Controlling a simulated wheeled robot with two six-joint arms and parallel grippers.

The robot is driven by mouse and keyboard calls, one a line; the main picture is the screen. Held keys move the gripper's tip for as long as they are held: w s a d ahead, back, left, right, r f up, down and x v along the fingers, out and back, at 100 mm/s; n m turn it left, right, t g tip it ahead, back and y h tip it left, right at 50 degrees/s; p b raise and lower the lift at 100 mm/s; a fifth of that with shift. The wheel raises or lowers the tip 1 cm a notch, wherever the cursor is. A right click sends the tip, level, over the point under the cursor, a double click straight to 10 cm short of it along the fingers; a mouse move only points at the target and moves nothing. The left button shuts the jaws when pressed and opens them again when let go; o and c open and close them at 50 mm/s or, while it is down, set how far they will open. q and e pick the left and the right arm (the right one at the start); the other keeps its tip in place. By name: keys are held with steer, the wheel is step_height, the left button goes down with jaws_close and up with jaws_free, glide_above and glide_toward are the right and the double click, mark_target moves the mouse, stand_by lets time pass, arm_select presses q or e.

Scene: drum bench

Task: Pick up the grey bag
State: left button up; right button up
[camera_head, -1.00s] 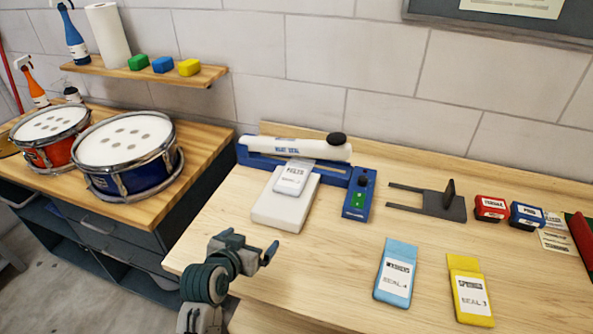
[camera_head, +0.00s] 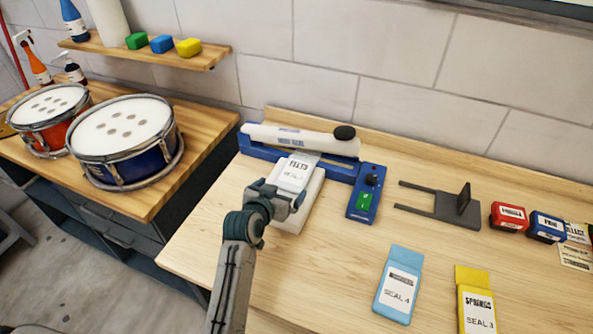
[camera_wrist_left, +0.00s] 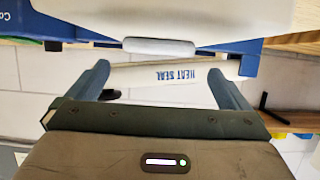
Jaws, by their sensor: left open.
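The grey bag (camera_head: 295,173), pale with a white label, lies on a white block (camera_head: 293,214) in front of the blue and white heat sealer (camera_head: 301,140). My left gripper (camera_head: 284,196) is open at the near end of the bag, over the block. In the left wrist view, the two fingers (camera_wrist_left: 158,72) are spread and empty. A light grey rounded edge (camera_wrist_left: 158,46), which looks like the bag's end, lies ahead between them. I cannot tell whether they touch it. My right gripper is not in view.
A blue bag (camera_head: 399,285) and a yellow bag (camera_head: 475,300) lie at the front right. A dark grey forked stand (camera_head: 440,207), a red box (camera_head: 509,216) and a blue box (camera_head: 546,226) sit behind. Drums stand on the left bench (camera_head: 200,165). The table's middle is clear.

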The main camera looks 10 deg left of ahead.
mark_target(289, 184)
arm_select(q)
steer(key=p+x, duration=0.2)
steer(key=x, duration=0.2)
steer(key=shift+s+d+f, duration=0.1)
steer(key=shift+w+f, duration=0.2)
steer(key=shift+w, duration=0.05)
steer(key=shift+w+f, duration=0.1)
steer(key=shift+d, duration=0.1)
steer(key=c, duration=1.1)
steer(key=shift+o, duration=0.2)
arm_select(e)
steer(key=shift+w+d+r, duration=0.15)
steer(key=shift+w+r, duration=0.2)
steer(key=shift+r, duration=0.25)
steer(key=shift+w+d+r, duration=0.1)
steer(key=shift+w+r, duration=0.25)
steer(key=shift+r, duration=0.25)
arm_select(q)
steer(key=shift+r, duration=0.25)
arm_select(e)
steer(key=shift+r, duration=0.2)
